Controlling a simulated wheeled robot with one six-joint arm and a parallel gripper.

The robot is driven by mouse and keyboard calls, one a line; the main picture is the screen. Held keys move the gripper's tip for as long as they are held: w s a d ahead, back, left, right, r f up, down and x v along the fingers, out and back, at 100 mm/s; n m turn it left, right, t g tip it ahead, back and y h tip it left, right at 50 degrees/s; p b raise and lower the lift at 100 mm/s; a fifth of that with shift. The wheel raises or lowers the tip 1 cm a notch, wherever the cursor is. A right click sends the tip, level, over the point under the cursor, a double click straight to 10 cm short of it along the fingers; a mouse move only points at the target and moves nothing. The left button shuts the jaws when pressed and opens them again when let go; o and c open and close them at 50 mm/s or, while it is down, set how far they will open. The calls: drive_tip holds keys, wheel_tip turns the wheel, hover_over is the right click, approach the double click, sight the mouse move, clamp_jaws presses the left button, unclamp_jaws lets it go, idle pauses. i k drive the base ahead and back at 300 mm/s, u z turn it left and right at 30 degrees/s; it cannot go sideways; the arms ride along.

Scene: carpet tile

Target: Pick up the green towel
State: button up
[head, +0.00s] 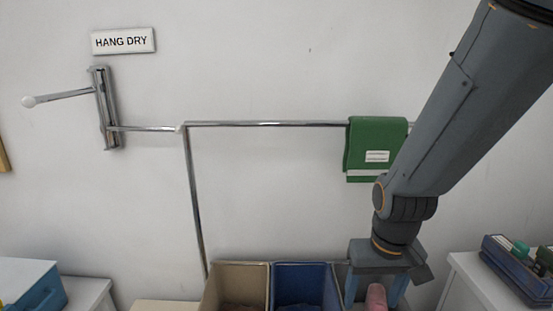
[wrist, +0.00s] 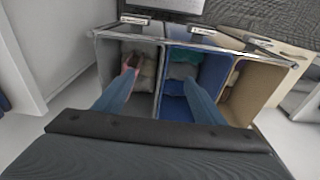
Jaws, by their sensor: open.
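The green towel (head: 372,138) hangs folded over the right part of a chrome rail on the wall in the head view. It has a white label and a pale stripe near its lower edge. My arm covers part of its right side. The towel does not show in the wrist view. My gripper (head: 378,294) is open, pointing down below the towel, over the bins. A pink thing (head: 377,297) shows between the fingers in the head view; I cannot tell whether they touch it. In the wrist view my gripper (wrist: 160,78) spans the grey and blue bins.
A tan bin (head: 236,268), a blue bin (head: 300,268) and a grey bin (wrist: 104,70) stand side by side with cloths inside. A swing-arm bracket (head: 105,108) is on the wall under a "HANG DRY" sign (head: 123,41). A blue tray (head: 518,272) sits at right.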

sight(372, 144)
drive_tip(key=z, duration=0.3)
drive_tip(key=k, duration=1.55)
drive_tip(key=u, duration=0.3)
